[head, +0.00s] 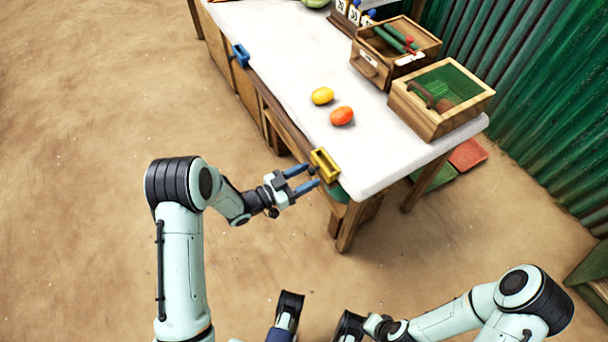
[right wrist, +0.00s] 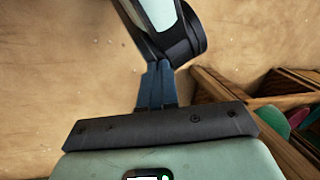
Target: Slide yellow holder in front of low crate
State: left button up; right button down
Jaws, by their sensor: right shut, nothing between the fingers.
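The yellow holder (head: 325,165) is on the front edge of the white-topped table (head: 385,155), near its near corner. My left gripper (head: 313,175) is open beside the holder, its two blue fingers pointing at it. I cannot tell if a fingertip touches it. Which is the low crate is not clear. My right gripper (right wrist: 157,85) is shut and empty in the right wrist view, away from the table.
A yellow fruit (head: 322,96) and an orange fruit (head: 342,116) lie on the tabletop behind the holder. A blue holder (head: 241,56) is farther along the same edge. A green corrugated wall (head: 535,90) stands behind the table. The sandy floor at left is clear.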

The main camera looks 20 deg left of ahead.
pick_arm(q)
jog(key=shift+a, duration=0.15)
jog(key=v, duration=1.3)
jog(key=shift+p, duration=0.4)
pick_arm(e)
jog(key=shift+s+a+r, duration=0.3)
jog(key=shift+s+r, duration=0.2)
jog(key=shift+s, duration=0.1)
pick_arm(q)
jog(key=shift+s, duration=0.15)
